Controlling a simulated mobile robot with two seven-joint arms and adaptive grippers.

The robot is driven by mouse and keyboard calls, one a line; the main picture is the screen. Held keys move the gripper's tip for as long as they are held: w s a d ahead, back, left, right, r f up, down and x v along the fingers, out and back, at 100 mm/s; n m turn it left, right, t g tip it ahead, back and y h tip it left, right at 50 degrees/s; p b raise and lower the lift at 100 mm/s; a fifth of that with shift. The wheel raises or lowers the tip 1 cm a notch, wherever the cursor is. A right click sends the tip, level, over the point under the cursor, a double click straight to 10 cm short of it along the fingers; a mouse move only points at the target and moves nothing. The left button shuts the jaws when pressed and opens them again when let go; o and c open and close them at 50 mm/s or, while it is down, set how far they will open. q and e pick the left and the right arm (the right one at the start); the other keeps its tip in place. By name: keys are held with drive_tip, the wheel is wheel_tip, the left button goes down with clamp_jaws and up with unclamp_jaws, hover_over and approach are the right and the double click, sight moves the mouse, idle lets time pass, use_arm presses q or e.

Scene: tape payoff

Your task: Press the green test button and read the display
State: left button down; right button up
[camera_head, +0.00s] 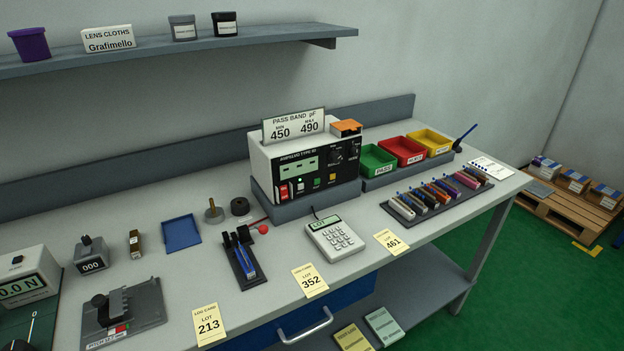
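The tester (305,165) stands on a dark base at the middle back of the bench. Its green display (297,166) shows no reading I can make out, only small faint marks. A small green lamp is lit above the row. A card on top of the tester (294,126) reads PASS BAND, 450 and 490. Neither of my grippers shows in the head view.
Green, red and yellow bins (378,162) stand right of the tester. A component rack (437,199) lies at right. A shelf (180,52) overhangs the back.

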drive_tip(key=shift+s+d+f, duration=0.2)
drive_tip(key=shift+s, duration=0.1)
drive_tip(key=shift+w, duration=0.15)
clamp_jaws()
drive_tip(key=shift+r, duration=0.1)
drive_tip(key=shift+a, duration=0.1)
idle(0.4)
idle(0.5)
